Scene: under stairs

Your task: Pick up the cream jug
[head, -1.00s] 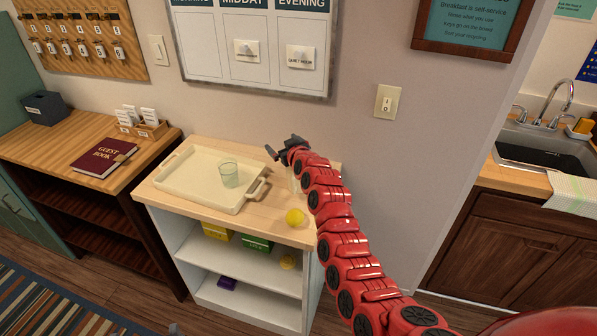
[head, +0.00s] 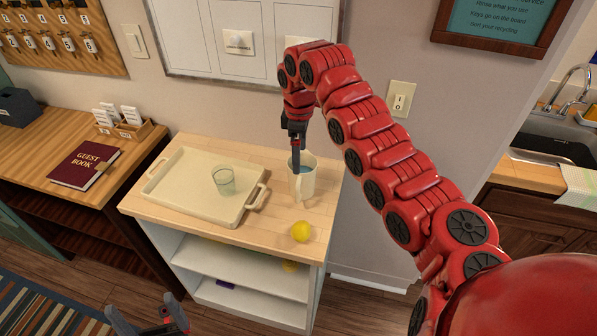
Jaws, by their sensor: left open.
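The cream jug (head: 306,181) stands upright on the right part of the light wooden top of a white shelf unit. A bit of blue shows inside its mouth. My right gripper (head: 296,165) points down at the jug, its dark fingers at the mouth and near rim. They are seen nearly edge-on, so I cannot tell whether they grip the wall or stand apart. My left gripper (head: 150,326) is open and empty at the bottom edge, low in front of the shelf unit and far from the jug.
A cream tray (head: 190,203) with a clear glass (head: 224,181) lies left of the jug. A yellow ball-like object (head: 300,231) sits at the front edge. The wall is close behind the unit. A desk with a guest book (head: 84,166) stands left.

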